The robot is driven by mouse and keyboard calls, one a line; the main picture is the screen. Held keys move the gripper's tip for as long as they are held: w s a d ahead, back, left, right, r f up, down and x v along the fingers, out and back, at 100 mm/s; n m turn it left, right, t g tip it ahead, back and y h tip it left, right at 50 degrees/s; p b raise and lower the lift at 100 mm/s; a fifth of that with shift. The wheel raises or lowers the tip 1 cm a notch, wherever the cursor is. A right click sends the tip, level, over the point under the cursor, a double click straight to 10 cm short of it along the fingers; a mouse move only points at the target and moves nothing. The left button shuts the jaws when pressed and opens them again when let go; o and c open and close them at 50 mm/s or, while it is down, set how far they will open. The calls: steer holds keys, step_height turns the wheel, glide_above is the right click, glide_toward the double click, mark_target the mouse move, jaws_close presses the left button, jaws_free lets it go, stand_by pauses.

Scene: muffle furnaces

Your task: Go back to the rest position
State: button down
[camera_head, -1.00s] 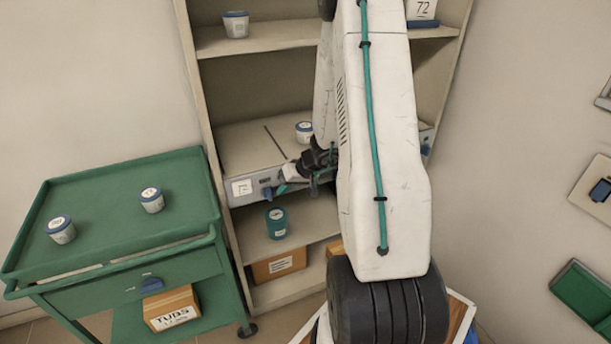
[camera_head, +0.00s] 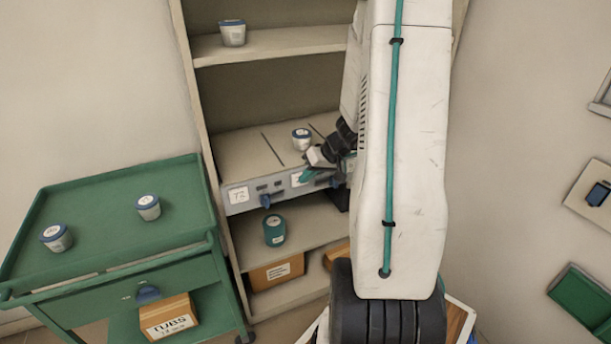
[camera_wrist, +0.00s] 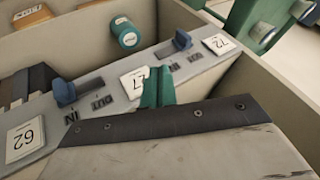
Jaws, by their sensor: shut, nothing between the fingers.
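My gripper (camera_head: 305,176) has teal fingertips and is shut and empty. In the head view it is beside the front of the grey unit (camera_head: 236,206) on the middle shelf, right of a blue lever (camera_head: 269,200). In the wrist view the teal fingertips (camera_wrist: 158,88) are together above the unit's front, by a middle label (camera_wrist: 136,82). That front carries IN and OUT marks, a blue lever (camera_wrist: 76,91) at left, another blue lever (camera_wrist: 181,41) and a 72 label (camera_wrist: 217,44). My arm hides the unit's right part in the head view.
A white tub (camera_head: 301,139) stands on the unit, a teal tub (camera_head: 274,230) on the shelf below, another tub (camera_head: 232,33) on the upper shelf. Two tubs (camera_head: 148,207) sit on the green cart (camera_head: 100,190) at left. A TUBS box (camera_head: 169,317) is below.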

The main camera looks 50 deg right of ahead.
stand_by(0.3)
steer(key=s+a+r+n+g+h, duration=0.1)
steer(key=s+a+r, duration=0.5)
steer(key=a, duration=0.3)
steer(key=s+a+r+n+g+h, duration=0.1)
steer(key=s+a+r+g, duration=0.1)
steer(key=s+a+r, duration=0.5)
steer(key=s+a+r+n+g+h, duration=0.1)
steer(key=s+a+r, duration=0.5)
steer(key=a, duration=0.7)
step_height(320, 180, up, 2)
steer(key=shift+s+a+r+n+g, duration=0.3)
steer(key=shift+s+g, duration=0.1)
steer(key=shift+g, duration=0.2)
